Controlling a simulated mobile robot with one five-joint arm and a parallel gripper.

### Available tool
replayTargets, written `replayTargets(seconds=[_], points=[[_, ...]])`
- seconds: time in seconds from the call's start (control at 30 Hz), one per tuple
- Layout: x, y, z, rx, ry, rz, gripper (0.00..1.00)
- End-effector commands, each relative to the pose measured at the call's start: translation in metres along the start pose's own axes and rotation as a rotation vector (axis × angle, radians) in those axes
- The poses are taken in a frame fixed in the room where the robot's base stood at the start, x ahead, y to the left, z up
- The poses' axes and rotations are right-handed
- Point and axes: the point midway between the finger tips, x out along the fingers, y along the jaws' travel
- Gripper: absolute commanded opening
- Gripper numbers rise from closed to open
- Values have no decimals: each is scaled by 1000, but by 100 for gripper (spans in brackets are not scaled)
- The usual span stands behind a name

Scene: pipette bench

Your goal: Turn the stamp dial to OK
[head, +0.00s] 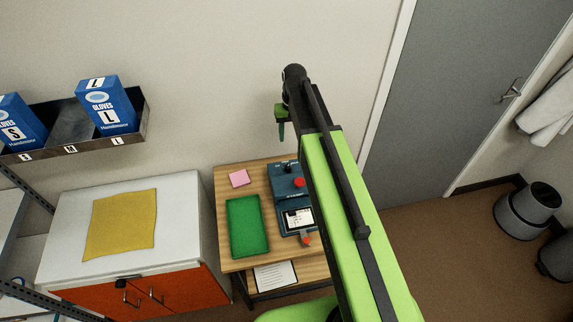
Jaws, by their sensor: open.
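A blue stamp machine (283,186) stands on a small wooden table (228,180), partly hidden behind my arm. On it are a black knob (287,167) and a red round knob (299,182); which of these is the dial I cannot tell, and no OK mark is readable. A white printed card (299,218) lies at its front part, with a small red-orange part (307,241) below. My gripper (281,131) is at the arm's raised far end, in front of the wall and apart from the machine. It is open; nothing shows held in it.
A green mat (247,227) and a pink note pad (239,178) lie left of the machine. A printed sheet (275,276) lies on a lower shelf. A white cabinet (178,205) with a yellow cloth (121,225) stands left. Glove boxes (107,106) sit on a wall rack.

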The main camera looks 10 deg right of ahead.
Motion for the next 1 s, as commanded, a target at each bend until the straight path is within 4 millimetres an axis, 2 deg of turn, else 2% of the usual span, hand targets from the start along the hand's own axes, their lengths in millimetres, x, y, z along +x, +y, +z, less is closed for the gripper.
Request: replayTargets(seconds=[0.17, 0.27, 0.8, 1.0], points=[[16, -2, 0, -3, 0, 0, 46], [32, -3, 0, -4, 0, 0, 46], [145, -5, 0, -6, 0, 0, 46], [174, -5, 0, -7, 0, 0, 46]])
